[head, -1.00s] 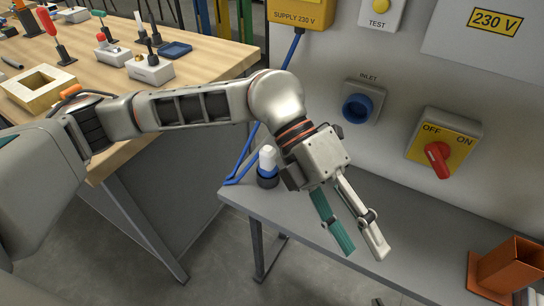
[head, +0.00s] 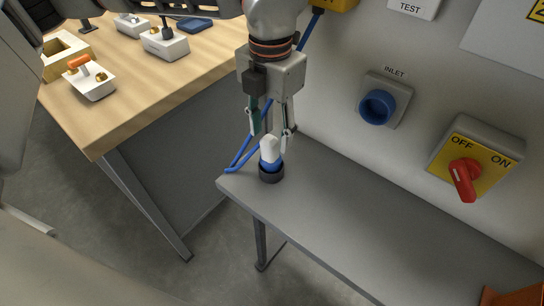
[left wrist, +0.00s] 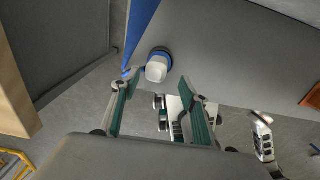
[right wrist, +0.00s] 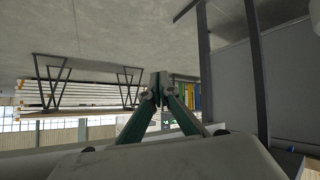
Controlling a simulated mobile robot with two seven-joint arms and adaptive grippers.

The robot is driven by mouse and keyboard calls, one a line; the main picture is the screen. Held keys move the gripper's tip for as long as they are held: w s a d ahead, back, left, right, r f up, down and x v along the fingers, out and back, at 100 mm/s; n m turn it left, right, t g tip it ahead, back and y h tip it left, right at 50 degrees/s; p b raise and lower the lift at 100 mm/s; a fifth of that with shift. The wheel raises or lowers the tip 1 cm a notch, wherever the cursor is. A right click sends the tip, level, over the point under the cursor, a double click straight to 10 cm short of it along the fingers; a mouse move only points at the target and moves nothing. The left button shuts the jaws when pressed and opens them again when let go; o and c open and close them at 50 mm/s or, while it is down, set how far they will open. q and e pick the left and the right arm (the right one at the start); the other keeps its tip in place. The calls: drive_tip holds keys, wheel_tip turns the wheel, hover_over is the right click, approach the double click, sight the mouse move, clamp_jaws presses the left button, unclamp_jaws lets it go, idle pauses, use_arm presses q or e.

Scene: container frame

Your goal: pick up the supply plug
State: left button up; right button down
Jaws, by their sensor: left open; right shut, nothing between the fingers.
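The supply plug (head: 269,152), with a white top and blue body, stands upright in a dark round holder (head: 271,174) on the grey bench's left end. My left gripper (head: 271,131) points down just above and behind the plug in the head view, open with nothing between its fingers. In the left wrist view the plug (left wrist: 156,70) shows near the gap between the open fingertips (left wrist: 160,76). I cannot tell whether a finger touches it. My right gripper (right wrist: 159,88) is shut and empty in the right wrist view, away from the plug.
A blue cable (head: 300,40) hangs from the yellow supply box (head: 335,4) behind the left gripper. The blue inlet (head: 377,107) and a red-handled switch (head: 465,180) are on the wall. A wooden table (head: 150,95) stands left.

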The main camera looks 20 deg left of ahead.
sight(271, 150)
use_arm(q)
wheel_tip(271, 150, down, 6)
drive_tip(key=shift+r+b, duration=0.1)
drive_tip(key=shift+b, duration=0.25)
drive_tip(key=shift+r, duration=0.1)
clamp_jaws()
